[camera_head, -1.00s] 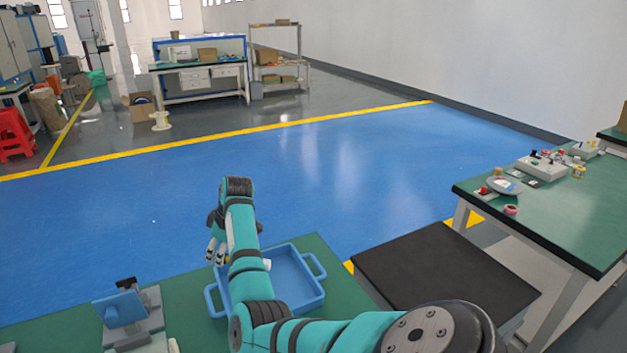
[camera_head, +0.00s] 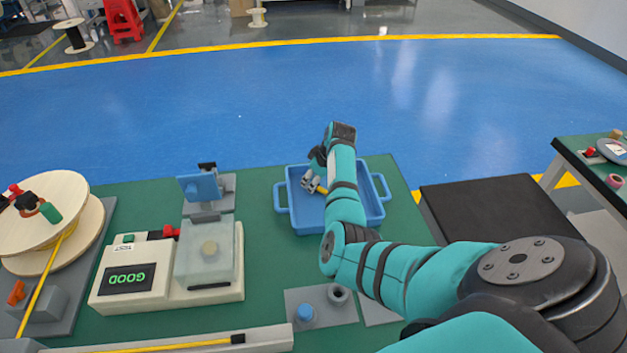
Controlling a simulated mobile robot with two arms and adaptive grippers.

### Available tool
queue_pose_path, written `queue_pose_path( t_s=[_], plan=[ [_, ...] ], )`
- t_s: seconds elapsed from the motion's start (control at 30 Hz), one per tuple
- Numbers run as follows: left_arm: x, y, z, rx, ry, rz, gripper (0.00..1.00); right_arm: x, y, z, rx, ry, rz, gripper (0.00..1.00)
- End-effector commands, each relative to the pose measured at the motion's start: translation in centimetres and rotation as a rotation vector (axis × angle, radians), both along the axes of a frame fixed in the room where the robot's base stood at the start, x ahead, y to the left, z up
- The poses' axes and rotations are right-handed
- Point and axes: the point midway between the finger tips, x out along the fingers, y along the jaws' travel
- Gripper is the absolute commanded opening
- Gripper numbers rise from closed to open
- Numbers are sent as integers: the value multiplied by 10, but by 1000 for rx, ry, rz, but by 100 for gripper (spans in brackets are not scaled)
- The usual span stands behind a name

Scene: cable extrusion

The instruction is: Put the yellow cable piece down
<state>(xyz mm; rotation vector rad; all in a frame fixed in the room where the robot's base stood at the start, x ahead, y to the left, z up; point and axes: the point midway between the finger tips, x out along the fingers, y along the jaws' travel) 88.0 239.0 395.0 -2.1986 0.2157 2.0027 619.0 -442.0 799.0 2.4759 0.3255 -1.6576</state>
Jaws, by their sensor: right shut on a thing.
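My right gripper (camera_head: 313,184) is over the left part of the blue tray (camera_head: 368,222), its fingers pointing down and shut on the yellow cable piece (camera_head: 321,189). Only a short yellow bit of the piece shows beside the fingers. My right forearm hides the middle of the tray. I cannot tell whether the piece touches the tray's floor. My left gripper is not in view.
A cable spool (camera_head: 40,215) is at far left. Another yellow cable (camera_head: 180,347) lies along the front. A dark-topped stand (camera_head: 480,205) is at right.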

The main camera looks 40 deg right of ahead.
Motion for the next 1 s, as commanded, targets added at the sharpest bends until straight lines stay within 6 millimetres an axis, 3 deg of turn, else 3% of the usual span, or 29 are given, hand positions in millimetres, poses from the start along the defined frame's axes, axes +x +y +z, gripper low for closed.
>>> queue_pose_path(
  t_s=[0.37,0.4,0.57,0.87,1.0],
  plan=[
    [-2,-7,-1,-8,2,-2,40,0,0,-4,-1,-1,1,0],
    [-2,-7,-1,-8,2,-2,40,0,0,-5,-1,-1,1,24],
    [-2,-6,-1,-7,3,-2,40,0,0,-5,0,-1,1,45],
    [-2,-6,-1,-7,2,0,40,0,1,-5,1,0,1,46],
    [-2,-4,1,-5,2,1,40,-2,-1,4,-1,0,1,46]
  ],
)
